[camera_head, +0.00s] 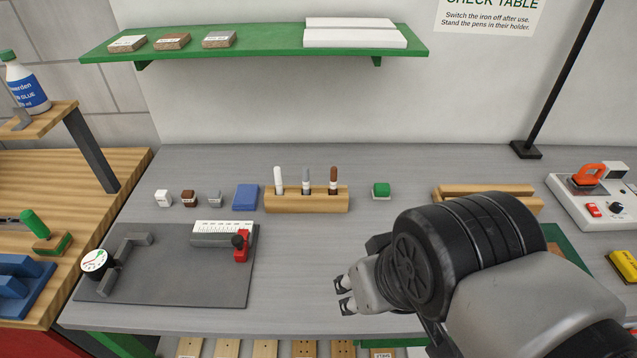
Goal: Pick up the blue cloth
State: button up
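The blue cloth (246,197) lies folded on the grey table, between a small grey-topped block and the wooden pen holder. Nothing covers it. My gripper (341,295) is nearer the front edge of the table, to the right of and in front of the cloth, well apart from it. Its two fingertips point left and stand apart with nothing visible between them.
A wooden holder (307,201) with three upright pens stands right of the cloth. Small blocks (188,198) stand left of it. A dark plate (175,285) with a gauge and red clamp lies in front. The table's middle front is clear. A green shelf (255,45) hangs above.

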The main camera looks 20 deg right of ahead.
aim_at(246, 198)
jog(key=z, duration=1.4)
jog(key=u, duration=1.8)
jog(key=i+j+z, duration=0.15)
jog(key=j, duration=0.15)
jog(key=i+j+z, duration=0.2)
jog(key=j+z, duration=0.15)
jog(key=j, duration=0.25)
